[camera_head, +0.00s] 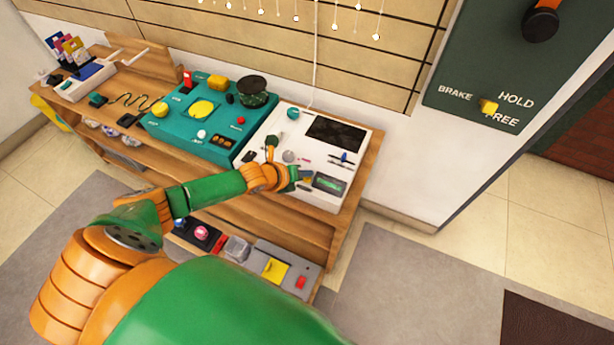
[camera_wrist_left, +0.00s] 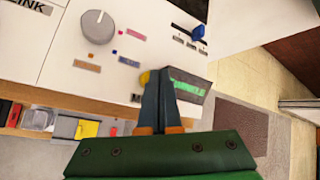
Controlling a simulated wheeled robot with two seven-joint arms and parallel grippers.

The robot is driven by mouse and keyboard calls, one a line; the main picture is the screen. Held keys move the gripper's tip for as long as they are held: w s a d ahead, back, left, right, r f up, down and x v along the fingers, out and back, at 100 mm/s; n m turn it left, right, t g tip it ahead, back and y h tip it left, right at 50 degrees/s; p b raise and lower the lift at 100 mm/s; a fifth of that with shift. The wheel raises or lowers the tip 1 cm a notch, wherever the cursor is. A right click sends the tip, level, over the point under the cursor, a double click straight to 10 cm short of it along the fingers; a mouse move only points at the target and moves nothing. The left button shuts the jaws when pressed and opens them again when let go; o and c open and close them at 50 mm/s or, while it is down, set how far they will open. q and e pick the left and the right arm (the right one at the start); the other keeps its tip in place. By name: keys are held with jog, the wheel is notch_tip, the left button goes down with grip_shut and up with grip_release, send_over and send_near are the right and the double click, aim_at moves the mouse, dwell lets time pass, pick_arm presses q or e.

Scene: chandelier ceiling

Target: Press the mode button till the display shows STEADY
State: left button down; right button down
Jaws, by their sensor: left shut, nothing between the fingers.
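The white control panel (camera_head: 262,143) lies at the right end of the bench. Its display (camera_head: 328,183) shows green characters too small to read; in the left wrist view the display (camera_wrist_left: 190,87) is partly behind my fingers. A yellow button (camera_wrist_left: 145,77) shows at the left edge of the fingertips, with a partly hidden label below it. I cannot tell whether the fingers touch it. My left gripper (camera_head: 296,180) is over the panel's front part, left of the display; in the left wrist view its fingers (camera_wrist_left: 160,72) are shut and empty. My right gripper is out of view.
A grey knob (camera_wrist_left: 98,26) and a blue-handled slider (camera_wrist_left: 197,34) are on the same panel. A teal panel (camera_head: 170,128) stands to the left. Below is a shelf with a grey box (camera_head: 252,258). A dark BRAKE board (camera_head: 470,60) hangs at the right.

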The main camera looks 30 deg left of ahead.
aim_at(305, 180)
pick_arm(q)
jog(key=shift+f+b, duration=0.35)
jog(key=shift+f, duration=0.05)
dwell(0.4)
jog(key=shift+r+p, duration=0.85)
jog(key=shift+r, duration=0.05)
notch_tip(305, 180, up, 5)
jog(key=p, duration=0.5)
jog(key=shift+r, duration=0.15)
dwell(0.3)
